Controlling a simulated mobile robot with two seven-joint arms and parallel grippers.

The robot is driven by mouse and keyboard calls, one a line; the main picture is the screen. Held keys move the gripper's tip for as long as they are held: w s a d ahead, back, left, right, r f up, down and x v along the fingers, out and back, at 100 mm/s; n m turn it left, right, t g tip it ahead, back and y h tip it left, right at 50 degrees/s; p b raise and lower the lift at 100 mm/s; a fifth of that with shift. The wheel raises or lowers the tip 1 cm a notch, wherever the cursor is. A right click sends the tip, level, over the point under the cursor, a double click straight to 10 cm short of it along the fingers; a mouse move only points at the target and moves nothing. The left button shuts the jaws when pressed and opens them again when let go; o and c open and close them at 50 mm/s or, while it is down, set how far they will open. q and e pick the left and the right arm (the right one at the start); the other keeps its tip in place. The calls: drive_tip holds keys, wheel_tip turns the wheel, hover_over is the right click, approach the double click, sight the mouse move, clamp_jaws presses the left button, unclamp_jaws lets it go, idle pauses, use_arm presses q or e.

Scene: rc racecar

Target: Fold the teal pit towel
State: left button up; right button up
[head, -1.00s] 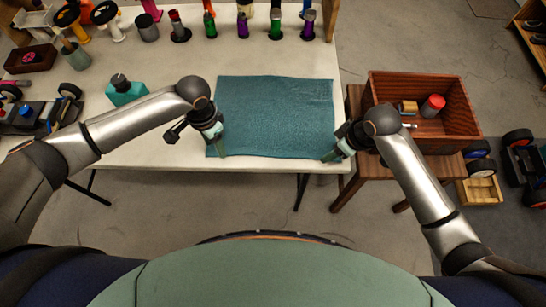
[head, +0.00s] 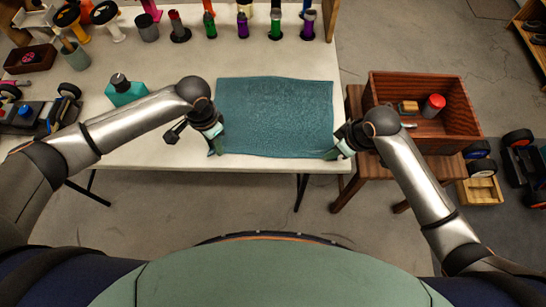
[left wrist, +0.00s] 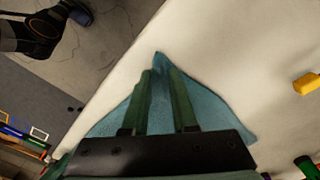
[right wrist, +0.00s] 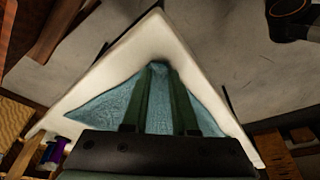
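The teal pit towel (head: 275,112) lies mostly flat on the white table, with its front edge near the table's front edge. My left gripper (head: 217,148) is at the towel's front left corner. In the left wrist view the corner (left wrist: 158,62) rises to a pinched point between the fingers (left wrist: 162,75). My right gripper (head: 332,153) is at the front right corner. In the right wrist view the towel (right wrist: 158,95) bunches between the fingertips (right wrist: 160,70). Both grippers appear closed on these corners, slightly raised; a narrow gap shows between the fingers.
Several bottles and screwdriver-like tools stand on stands along the back of the table (head: 180,60). A teal bottle (head: 124,92) and a car chassis (head: 35,118) are at the left. A wooden crate (head: 455,92) stands right of the table. Table behind the towel is clear.

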use_arm(q)
drive_tip(key=shift+f, duration=0.1)
clamp_jaws()
use_arm(e)
drive_tip(key=shift+s+f, duration=0.1)
drive_tip(key=shift+f, duration=0.05)
clamp_jaws()
